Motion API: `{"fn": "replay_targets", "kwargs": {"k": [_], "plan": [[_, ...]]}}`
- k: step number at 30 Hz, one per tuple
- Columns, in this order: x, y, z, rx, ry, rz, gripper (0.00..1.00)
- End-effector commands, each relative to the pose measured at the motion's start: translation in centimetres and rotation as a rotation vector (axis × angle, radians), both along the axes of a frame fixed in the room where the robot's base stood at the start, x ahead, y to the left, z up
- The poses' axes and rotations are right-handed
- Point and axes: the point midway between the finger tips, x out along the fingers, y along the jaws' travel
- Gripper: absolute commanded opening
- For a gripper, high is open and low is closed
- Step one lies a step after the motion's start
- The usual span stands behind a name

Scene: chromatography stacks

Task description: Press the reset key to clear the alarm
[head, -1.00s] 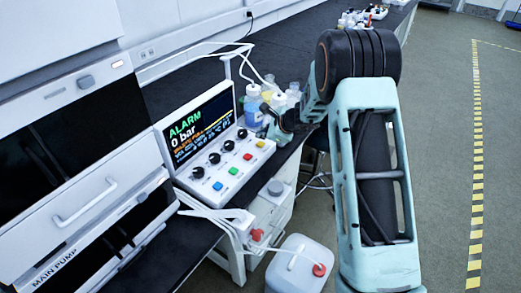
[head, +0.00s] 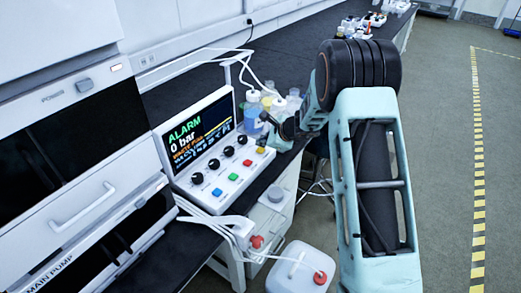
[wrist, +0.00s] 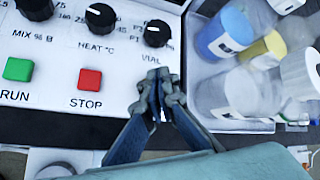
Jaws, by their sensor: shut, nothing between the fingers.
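The control panel (head: 212,207) has a tilted screen (head: 198,133) reading "ALARM" and "0 bar". Its front row holds blue (head: 217,192), green (head: 233,176), red (head: 247,163) and yellow-orange (head: 260,150) keys. In the wrist view the green key (wrist: 18,69) is labelled RUN and the red key (wrist: 90,79) STOP. I cannot read a RESET label. My gripper (wrist: 160,78) is shut and empty, over the panel's right end, right of STOP and below the VIAL knob (wrist: 157,33). It hides the yellow-orange key's area there. Contact cannot be told.
A tray of bottles, including a blue-filled one (head: 254,115), stands just right of the panel. A white tube frame (head: 185,61) rises behind it. A white jug (head: 300,268) stands below the bench edge. The dark bench (head: 205,84) is mostly clear behind.

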Motion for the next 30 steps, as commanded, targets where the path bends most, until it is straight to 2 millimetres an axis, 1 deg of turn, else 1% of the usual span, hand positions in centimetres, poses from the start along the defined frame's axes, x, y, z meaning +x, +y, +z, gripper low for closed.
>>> {"fn": "replay_targets", "kwargs": {"k": [16, 25, 30], "plan": [[0.00, 0.00, -0.04, 0.000, 0.000, 0.000, 0.00], [0.01, 0.01, -0.89, 0.001, 0.000, 0.000, 0.00], [0.00, 0.00, -0.88, 0.000, 0.000, 0.000, 0.00]]}}
